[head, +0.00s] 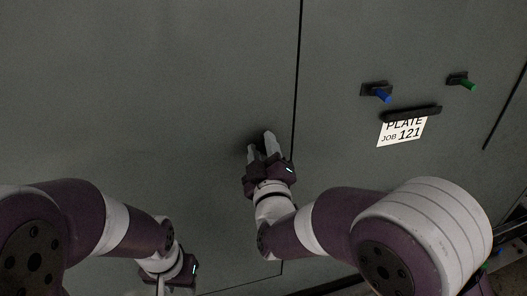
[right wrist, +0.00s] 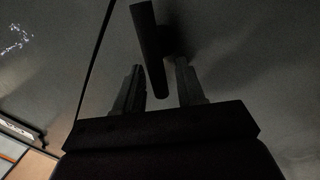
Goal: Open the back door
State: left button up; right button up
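A large grey door panel (head: 150,90) fills the left of the head view, bounded at right by a dark vertical seam (head: 297,80). My right gripper (head: 259,143) is in front of this panel, just left of the seam. In the right wrist view a black bar handle (right wrist: 148,40) stands off the grey surface. Its near end reaches between the two spread fingers of my right gripper (right wrist: 160,85), closer to the left finger, with a gap to the right one. In the head view the handle is mostly hidden behind the gripper. My left gripper (head: 180,276) is low at the bottom edge, its fingers not clearly visible.
Right of the seam, the grey panel carries a blue knob (head: 382,96), a green knob (head: 467,85) and a white "PLATE JOB 121" card (head: 402,131) under a black holder (head: 411,113). Rails and small parts (head: 508,245) show at the lower right.

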jog(key=shift+s+f, duration=0.15)
jog(key=shift+s, duration=0.1)
jog(key=b+v, duration=0.3)
jog(key=v, duration=0.9)
jog(key=shift+b, duration=0.4)
jog(key=shift+s+d, duration=0.1)
